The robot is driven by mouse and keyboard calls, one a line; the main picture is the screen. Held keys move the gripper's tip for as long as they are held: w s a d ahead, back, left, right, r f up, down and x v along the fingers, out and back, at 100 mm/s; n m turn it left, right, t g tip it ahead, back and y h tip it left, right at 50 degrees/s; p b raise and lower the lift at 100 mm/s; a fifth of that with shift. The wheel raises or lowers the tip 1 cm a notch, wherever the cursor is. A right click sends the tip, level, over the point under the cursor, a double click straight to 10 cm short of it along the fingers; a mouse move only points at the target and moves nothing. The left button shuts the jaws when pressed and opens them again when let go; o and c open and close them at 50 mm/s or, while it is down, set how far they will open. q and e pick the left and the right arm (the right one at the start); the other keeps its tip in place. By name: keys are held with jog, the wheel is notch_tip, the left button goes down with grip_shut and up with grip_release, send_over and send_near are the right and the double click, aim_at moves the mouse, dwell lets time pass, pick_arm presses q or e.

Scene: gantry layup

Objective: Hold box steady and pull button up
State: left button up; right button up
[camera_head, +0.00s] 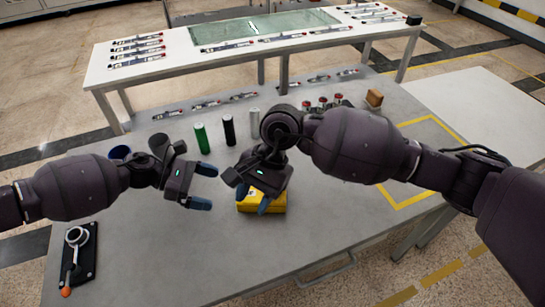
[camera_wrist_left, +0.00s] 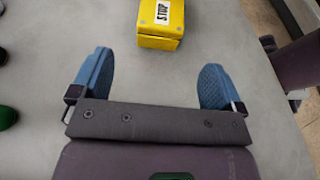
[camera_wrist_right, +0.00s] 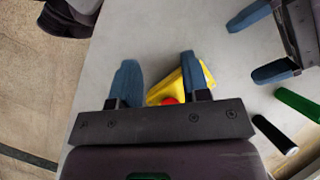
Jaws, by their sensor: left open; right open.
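The yellow box (camera_head: 268,203) stands on the grey table below my right gripper. In the left wrist view the box (camera_wrist_left: 161,40) carries a white STOP label and lies ahead of the open fingers. In the right wrist view a red button (camera_wrist_right: 169,101) shows on the box (camera_wrist_right: 196,78), partly hidden by my gripper. My right gripper (camera_head: 252,199) is open, with its fingers over the box; whether they touch it I cannot tell. My left gripper (camera_head: 205,187) is open and empty, left of the box and apart from it.
Green (camera_head: 202,138), black (camera_head: 229,130) and white cylinders stand behind the grippers. A lever on a black plate (camera_head: 80,250) is at the front left.

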pick_arm(q)
jog(key=shift+d, duration=0.15)
jog(key=x, duration=1)
jog(key=shift+d+f, duration=0.2)
pick_arm(e)
jog(key=w+d+r+n+t+h, duration=0.2)
jog(key=w+d+r+t+h, duration=0.1)
jog(key=w, duration=0.4)
jog(key=shift+w+d+n+t+h, duration=0.35)
jog(key=shift+d+n+t+h, duration=0.05)
jog(key=shift+d+h, duration=0.25)
pick_arm(q)
jog(key=shift+c, duration=0.4)
